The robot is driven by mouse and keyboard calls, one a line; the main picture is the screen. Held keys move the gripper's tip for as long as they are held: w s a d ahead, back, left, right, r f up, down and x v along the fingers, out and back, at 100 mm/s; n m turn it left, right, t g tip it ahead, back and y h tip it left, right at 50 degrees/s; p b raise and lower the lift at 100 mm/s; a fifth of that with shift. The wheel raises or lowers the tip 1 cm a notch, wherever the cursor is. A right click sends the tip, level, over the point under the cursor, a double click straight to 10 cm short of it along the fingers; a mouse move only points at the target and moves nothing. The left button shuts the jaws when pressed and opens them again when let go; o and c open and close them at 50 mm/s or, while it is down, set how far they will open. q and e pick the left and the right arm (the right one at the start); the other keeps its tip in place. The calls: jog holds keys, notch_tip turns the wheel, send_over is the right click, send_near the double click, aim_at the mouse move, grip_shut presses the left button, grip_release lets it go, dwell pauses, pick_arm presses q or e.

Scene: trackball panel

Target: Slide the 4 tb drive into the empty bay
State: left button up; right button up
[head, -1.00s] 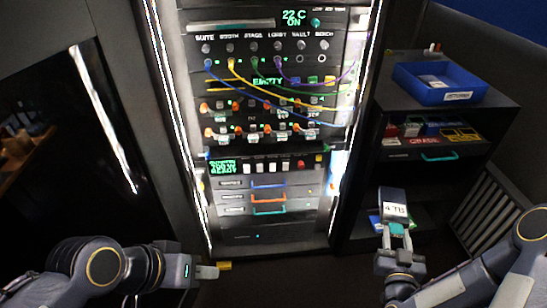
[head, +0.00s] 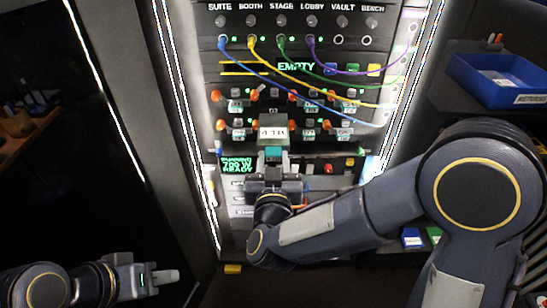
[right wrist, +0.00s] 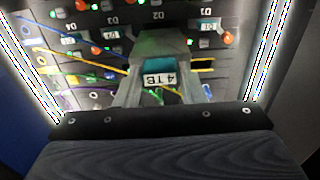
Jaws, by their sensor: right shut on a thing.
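The 4 TB drive (head: 274,131) is a grey block with a white label and a teal part. My right gripper (head: 271,160) is shut on it and holds it in front of the rack, over the lower drive row. The rack's drive bays (head: 236,100) have grey handles and orange levers. The empty bay cannot be picked out; the drive and gripper hide the middle of the lower row. My left gripper (head: 163,277) is low at the left, apart from the rack, its jaw gap unclear.
Blue, yellow, green and purple cables (head: 330,85) hang across the rack above the drive. A panel of buttons (head: 325,166) lies below the bays. A blue bin (head: 500,80) stands on the shelf at the right. A yellow block (head: 233,268) lies on the floor.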

jog(key=shift+s, duration=0.1)
dwell(0.3)
send_near(274, 116)
jog(key=shift+s+f, duration=0.15)
jog(key=shift+f, duration=0.3)
jog(key=shift+b, duration=0.55)
dwell(1.3)
jog(key=shift+w, duration=5.9)
